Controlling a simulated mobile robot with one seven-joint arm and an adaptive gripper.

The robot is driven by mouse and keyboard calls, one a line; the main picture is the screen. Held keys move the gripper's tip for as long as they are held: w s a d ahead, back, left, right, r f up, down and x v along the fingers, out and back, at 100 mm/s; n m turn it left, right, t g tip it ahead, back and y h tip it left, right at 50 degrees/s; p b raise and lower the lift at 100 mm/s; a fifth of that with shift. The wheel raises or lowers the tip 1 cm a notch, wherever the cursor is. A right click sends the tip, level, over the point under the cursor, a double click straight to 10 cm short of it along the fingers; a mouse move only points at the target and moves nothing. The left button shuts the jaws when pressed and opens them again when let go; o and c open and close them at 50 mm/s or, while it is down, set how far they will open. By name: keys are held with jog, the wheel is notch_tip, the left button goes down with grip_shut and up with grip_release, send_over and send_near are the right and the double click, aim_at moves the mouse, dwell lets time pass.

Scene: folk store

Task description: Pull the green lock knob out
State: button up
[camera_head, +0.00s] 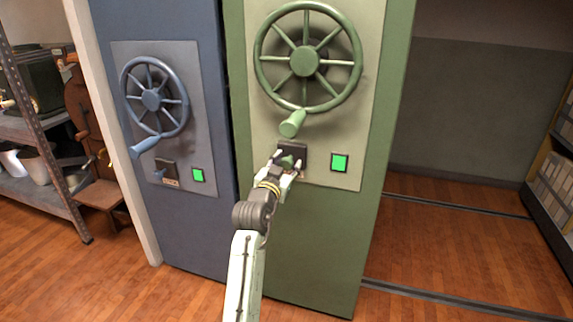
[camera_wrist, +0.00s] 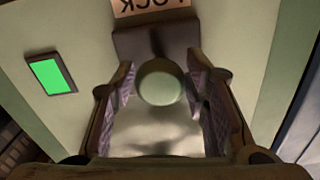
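The green lock knob (camera_head: 287,161) sits on a dark square plate on the green cabinet's front panel, below the green wheel. In the wrist view the round pale-green knob (camera_wrist: 160,84) stands in front of the dark mount (camera_wrist: 150,41), with a copper label reading LOCK, upside down. My gripper (camera_head: 285,160) reaches up to the knob. In the wrist view its fingers (camera_wrist: 161,72) are spread, one on each side of the knob, with narrow gaps showing. Contact cannot be made out for certain.
The green wheel (camera_head: 304,61) with its handle (camera_head: 292,124) is just above my gripper. A lit green square (camera_head: 340,162) is to the right. A blue cabinet (camera_head: 211,235) with its own wheel stands left. Floor rails (camera_head: 455,207) and open floor lie right.

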aim_at(285, 166)
grip_shut()
dwell(0.5)
jog(key=shift+s+a+f, duration=0.1)
jog(key=shift+s, duration=0.15)
jog(key=v, duration=0.3)
jog(key=shift+b, duration=0.4)
jog(key=shift+o, duration=2)
grip_release()
jog(key=shift+w, duration=0.1)
